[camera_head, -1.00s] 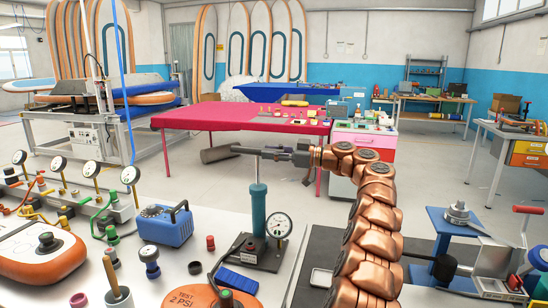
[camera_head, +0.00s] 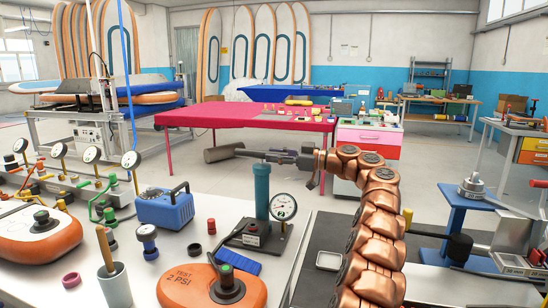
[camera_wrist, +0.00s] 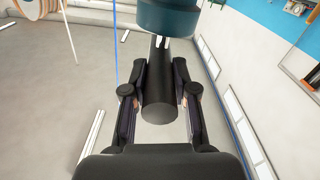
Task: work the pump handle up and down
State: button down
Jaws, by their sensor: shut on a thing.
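The pump is a teal upright cylinder (camera_head: 262,192) on a black base with a round white gauge (camera_head: 283,207). Its dark grey handle (camera_head: 221,154) lies across the top, sticking out to the left. The handle sits low, close above the cylinder, with almost no rod showing. My gripper (camera_head: 272,156) is at the handle over the cylinder. In the wrist view the fingers (camera_wrist: 160,85) are shut on the dark round handle (camera_wrist: 158,104), one on each side. The teal cylinder (camera_wrist: 166,18) shows at the top edge there. The head view partly hides the fingertips behind the handle.
A blue box (camera_head: 165,208), an orange board piece marked TEST 2 PSI (camera_head: 205,286) and a blue block (camera_head: 238,262) share the white bench. More gauges stand at left. A blue press stand (camera_head: 455,225) is at right. A red-topped table (camera_head: 235,115) stands beyond.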

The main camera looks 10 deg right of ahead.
jog(key=shift+w+d+f, duration=0.1)
jog(key=shift+d+f, duration=0.1)
jog(key=shift+f, duration=0.3)
jog(key=c, duration=1.1)
grip_release()
jog(key=shift+w, duration=0.1)
jog(key=shift+o, duration=0.9)
jog(key=shift+a+r, duration=0.1)
jog(key=shift+r, duration=0.05)
jog(key=shift+r, duration=0.1)
jog(key=v, duration=1.2)
